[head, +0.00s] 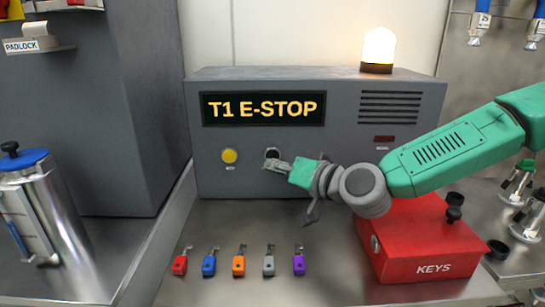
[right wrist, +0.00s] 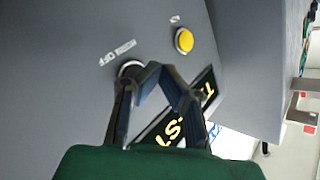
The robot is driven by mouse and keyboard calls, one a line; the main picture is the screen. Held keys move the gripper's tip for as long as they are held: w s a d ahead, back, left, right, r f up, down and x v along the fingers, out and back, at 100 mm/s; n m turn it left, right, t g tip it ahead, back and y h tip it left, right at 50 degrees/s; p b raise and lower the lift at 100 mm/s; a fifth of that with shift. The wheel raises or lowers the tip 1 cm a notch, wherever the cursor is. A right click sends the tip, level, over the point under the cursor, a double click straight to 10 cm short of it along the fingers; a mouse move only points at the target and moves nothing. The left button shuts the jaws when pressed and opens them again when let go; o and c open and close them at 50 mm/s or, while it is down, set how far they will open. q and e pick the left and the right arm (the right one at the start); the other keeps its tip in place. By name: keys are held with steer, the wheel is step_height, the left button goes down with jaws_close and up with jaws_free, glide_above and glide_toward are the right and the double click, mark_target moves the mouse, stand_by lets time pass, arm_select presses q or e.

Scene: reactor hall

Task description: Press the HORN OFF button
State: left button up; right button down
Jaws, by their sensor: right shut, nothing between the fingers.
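The grey alarm box (head: 330,170) has a lit display reading T1 E-STOP. The HORN OFF button (right wrist: 130,67) shows in the right wrist view as a round part with a pale rim, partly hidden by my fingers, next to its HORN OFF lettering. In the head view the button (head: 271,152) sits right of the yellow button (head: 229,155). My right gripper (head: 273,163) is shut and empty, its tips at the button's lower edge. It also shows in the right wrist view (right wrist: 156,68). I cannot tell whether the tips touch the button. My left gripper is not in view.
A lit beacon (head: 378,48) stands on the box. Several coloured padlocks, including an orange one (head: 239,266), lie in front. A red KEYS box (head: 420,245) stands below my right arm. A metal canister (head: 45,215) is at left.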

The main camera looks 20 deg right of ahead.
steer(key=s, duration=0.2)
steer(key=s+a, duration=0.1)
steer(key=shift+s, duration=0.35)
